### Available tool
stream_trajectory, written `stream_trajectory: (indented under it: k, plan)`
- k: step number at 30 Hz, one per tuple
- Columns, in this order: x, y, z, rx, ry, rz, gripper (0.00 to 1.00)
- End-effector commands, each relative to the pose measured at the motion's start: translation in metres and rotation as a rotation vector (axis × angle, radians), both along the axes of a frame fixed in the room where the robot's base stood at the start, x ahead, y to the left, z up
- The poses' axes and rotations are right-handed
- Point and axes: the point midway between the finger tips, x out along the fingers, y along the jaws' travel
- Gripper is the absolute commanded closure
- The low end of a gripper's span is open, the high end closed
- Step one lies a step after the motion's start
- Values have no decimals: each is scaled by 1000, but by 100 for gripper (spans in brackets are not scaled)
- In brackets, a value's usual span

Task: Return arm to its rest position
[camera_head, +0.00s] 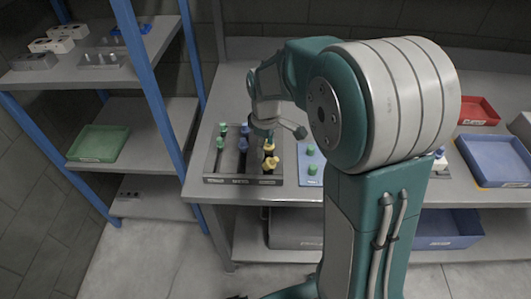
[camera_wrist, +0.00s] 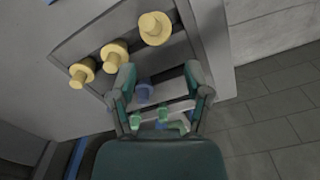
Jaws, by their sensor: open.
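My gripper (camera_wrist: 158,80) is open in the wrist view, its two green-and-grey fingers apart. A blue peg (camera_wrist: 145,92) shows in the gap between them; I cannot tell whether it is touched. Yellow pegs (camera_wrist: 114,55) stand in a row beyond the fingers, and small green pegs (camera_wrist: 163,113) show low between the fingers. In the head view my gripper (camera_head: 279,130) is over the right part of a grey tray (camera_head: 225,180) on the bench, close to the yellow pegs (camera_head: 270,163). My arm is stretched out over the bench and hides part of it.
A blue-framed shelf at left holds a green tray (camera_head: 98,144) and grey blocks (camera_head: 52,45). A blue board with green pegs (camera_head: 312,168) is right of the tray. A red bin (camera_head: 478,112) and a blue bin (camera_head: 496,160) stand at right. The floor in front is clear.

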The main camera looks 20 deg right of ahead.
Motion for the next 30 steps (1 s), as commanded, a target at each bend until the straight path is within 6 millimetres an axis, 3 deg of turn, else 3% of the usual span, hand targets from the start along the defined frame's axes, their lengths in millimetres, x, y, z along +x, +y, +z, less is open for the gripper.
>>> stream_trajectory:
  k: [3,10,21,26,30]
  plan:
    - [1,0,28,0,-5,0,37]
    - [2,1,68,-1,-2,0,37]
    - [-1,1,83,-1,-2,-6,37]
    - [-23,0,102,4,-57,-89,37]
    - [-57,-1,122,17,-134,-219,37]
